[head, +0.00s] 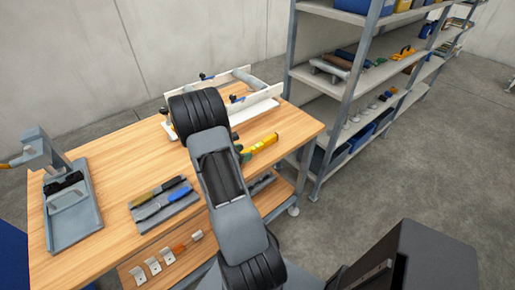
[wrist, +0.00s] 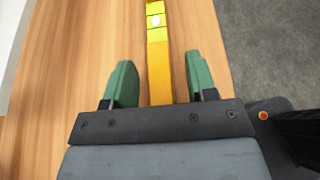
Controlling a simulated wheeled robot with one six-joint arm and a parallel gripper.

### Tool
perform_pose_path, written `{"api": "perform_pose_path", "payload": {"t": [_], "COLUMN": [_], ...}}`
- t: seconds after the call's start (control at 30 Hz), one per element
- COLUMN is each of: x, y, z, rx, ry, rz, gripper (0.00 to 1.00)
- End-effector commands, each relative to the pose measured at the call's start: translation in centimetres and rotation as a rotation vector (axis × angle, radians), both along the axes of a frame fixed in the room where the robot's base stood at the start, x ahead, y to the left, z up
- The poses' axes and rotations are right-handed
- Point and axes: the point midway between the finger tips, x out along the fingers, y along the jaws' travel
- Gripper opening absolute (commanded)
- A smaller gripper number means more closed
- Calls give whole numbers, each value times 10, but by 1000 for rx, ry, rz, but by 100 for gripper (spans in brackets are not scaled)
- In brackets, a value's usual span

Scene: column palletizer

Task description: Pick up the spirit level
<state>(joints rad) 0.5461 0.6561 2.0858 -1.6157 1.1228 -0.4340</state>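The spirit level (head: 262,147) is a yellow bar with a pale vial. It lies on the wooden workbench (head: 122,158) near its right edge, and its near end is hidden behind my arm in the head view. In the wrist view the spirit level (wrist: 159,60) runs up the middle of the picture. My gripper (wrist: 163,84) is open, with one green finger on each side of the bar and a gap on both sides. In the head view only a little green of my gripper (head: 242,153) shows beside the level.
A white-railed fixture (head: 250,108) stands behind the level. A grey tray with tools (head: 165,205) and a grey stand (head: 75,228) are on the left. A metal shelf rack (head: 349,100) stands right of the bench. The bench's right edge is close to the level.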

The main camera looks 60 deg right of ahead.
Motion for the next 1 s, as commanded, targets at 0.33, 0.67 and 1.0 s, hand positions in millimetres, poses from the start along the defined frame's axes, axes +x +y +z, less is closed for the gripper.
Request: {"api": "perform_pose_path", "payload": {"t": [0.33, 0.67, 1.0], "x": [0, 0, 0], "y": [0, 0, 0], "z": [0, 1, 11], "rx": [0, -1, -3], "ry": [0, 0, -2], "rz": [0, 0, 0], "gripper": [18, 0, 0]}}
